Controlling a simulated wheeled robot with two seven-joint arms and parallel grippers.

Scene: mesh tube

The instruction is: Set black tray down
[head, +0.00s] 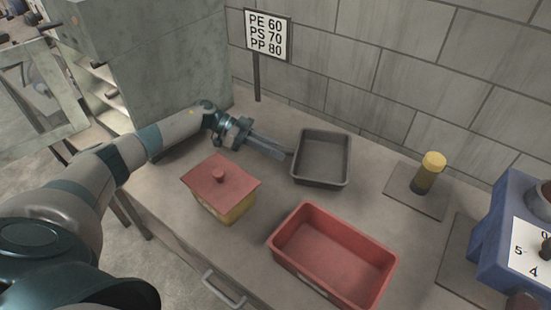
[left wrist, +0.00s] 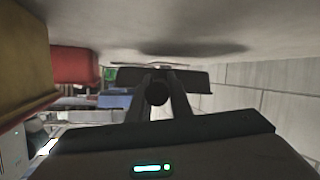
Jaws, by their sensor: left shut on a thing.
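The black tray (head: 321,161) is an empty, dark grey rectangular tray with a raised rim, over the back middle of the counter (head: 375,215). My left gripper (head: 289,153) reaches in from the left and is shut on the tray's left wall. In the left wrist view, which looks upside down, the tray (left wrist: 195,80) is a dark shape beyond the fingers. A dark shadow lies on the counter surface (left wrist: 100,18) with a gap to the tray, so it appears slightly raised. My right gripper is not in view.
A red tray (head: 332,254) stands in front of the black tray. A yellow box with a red lid (head: 220,188) stands left of it. Right are a yellow-topped post (head: 429,172) and a blue device (head: 510,235). A sign (head: 267,35) stands behind, before the block wall.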

